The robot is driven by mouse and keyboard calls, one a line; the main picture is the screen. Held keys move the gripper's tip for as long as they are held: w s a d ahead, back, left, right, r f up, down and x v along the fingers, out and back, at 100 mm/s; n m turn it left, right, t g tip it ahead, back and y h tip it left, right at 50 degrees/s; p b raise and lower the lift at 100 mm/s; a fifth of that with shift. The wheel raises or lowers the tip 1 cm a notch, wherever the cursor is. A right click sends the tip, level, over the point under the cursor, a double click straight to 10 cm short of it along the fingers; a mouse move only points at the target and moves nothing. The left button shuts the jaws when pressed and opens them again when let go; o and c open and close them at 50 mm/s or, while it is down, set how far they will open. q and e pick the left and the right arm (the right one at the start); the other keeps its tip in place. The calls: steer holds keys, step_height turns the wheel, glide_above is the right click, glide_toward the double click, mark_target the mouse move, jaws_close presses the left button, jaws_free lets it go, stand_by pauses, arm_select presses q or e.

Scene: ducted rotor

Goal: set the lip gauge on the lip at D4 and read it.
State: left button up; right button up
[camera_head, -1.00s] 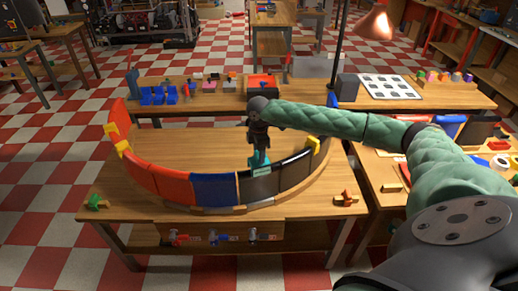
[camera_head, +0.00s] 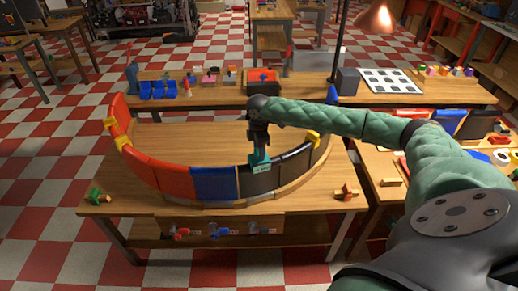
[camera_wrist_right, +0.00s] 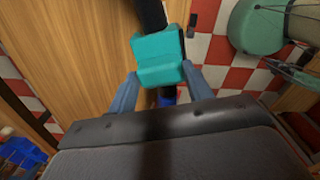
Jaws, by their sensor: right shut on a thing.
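The teal lip gauge (camera_head: 260,164) is held in my right gripper (camera_head: 259,150), at the top edge of the black panels (camera_head: 262,183) in the near part of the curved duct wall. A small pale display shows on the gauge, but its reading is too small to make out. In the right wrist view the gauge (camera_wrist_right: 158,55) sits between the blue fingers of the gripper (camera_wrist_right: 160,88), beside a dark strip. I cannot tell whether the gauge is fully seated on the lip. No D4 mark is legible. My left gripper is out of view.
Blue bins (camera_head: 158,90) stand behind.

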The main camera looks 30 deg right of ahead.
steer(key=shift+f, duration=0.2)
steer(key=o, duration=1.4)
steer(key=shift+r, duration=0.2)
step_height(320, 180, up, 5)
steer(key=b, duration=0.3)
steer(key=shift+r+b, duration=0.35)
steer(key=shift+r, duration=0.4)
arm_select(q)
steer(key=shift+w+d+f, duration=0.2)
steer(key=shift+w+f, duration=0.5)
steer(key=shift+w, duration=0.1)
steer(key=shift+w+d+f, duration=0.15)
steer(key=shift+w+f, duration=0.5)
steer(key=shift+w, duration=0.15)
arm_select(e)
steer(key=shift+r, duration=0.45)
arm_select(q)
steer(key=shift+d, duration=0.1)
